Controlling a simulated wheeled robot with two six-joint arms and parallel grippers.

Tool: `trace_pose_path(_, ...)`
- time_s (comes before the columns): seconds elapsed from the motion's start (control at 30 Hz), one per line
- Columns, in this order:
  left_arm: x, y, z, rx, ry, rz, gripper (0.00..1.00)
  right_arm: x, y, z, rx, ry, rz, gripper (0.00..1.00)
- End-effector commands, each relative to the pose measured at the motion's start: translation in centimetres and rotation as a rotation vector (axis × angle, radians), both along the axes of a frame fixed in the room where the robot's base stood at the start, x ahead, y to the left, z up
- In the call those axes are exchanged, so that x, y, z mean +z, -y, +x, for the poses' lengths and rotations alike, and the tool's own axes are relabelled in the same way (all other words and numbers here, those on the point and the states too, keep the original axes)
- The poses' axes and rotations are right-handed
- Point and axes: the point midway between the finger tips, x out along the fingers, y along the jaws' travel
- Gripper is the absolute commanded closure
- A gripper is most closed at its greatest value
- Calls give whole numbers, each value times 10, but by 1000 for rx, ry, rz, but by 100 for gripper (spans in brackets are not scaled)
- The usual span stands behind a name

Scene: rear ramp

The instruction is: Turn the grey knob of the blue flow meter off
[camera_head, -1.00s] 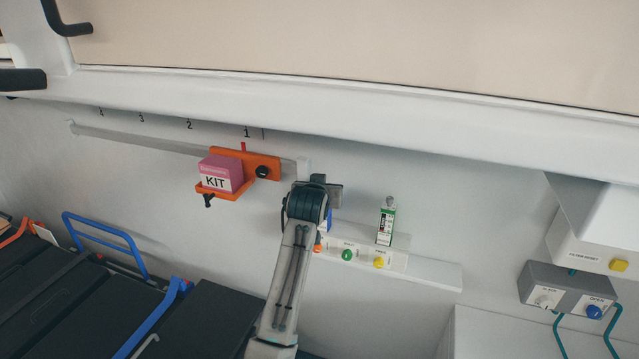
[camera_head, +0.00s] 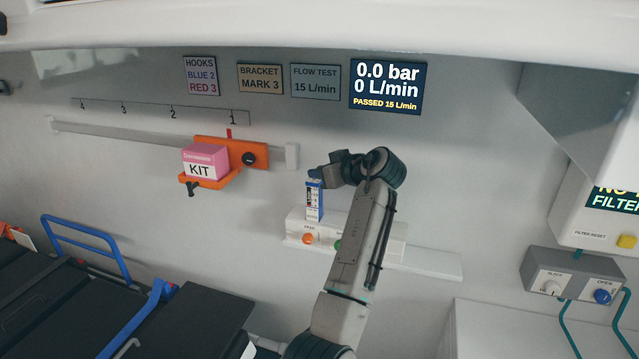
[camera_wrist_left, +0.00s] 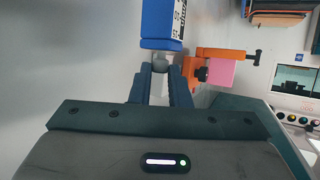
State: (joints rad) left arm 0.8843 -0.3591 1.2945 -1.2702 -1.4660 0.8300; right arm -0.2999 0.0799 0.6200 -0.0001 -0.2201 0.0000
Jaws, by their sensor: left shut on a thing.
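The blue flow meter (camera_head: 314,203) stands upright at the left end of a white wall block, above an orange button (camera_head: 308,238). It has a white label. My left gripper (camera_head: 317,176) reaches in from the right at its top and is shut on the grey knob. In the left wrist view, my left gripper (camera_wrist_left: 160,78) has both fingers around the grey knob (camera_wrist_left: 159,59), against the end of the blue body (camera_wrist_left: 157,23). In the head view the fingers mostly hide the knob. A wall display (camera_head: 387,86) reads 0.0 bar, 0 L/min, PASSED 15 L/min. My right gripper is out of view.
An orange bracket (camera_head: 258,154) with a pink KIT box (camera_head: 205,160) is on the rail to the left. A white ledge (camera_head: 435,263) runs below the meter. A grey box with a blue knob (camera_head: 602,296) is at the right. My left arm hides the block's right part.

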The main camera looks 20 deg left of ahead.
Motion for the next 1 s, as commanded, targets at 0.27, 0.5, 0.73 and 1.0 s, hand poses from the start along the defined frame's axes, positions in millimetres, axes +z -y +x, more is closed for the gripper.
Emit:
trace_pose_path(0.27, -2, 1, 3, 98, -3, 0, 100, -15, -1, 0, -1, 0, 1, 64)
trace_pose_path(0.5, -2, 2, 3, 136, -4, -1, 100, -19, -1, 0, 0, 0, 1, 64)
trace_pose_path(0.73, -2, 2, 4, 151, -4, 0, 100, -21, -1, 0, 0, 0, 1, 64)
trace_pose_path(1.0, -2, 2, 4, 158, -5, -1, 100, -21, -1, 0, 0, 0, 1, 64)
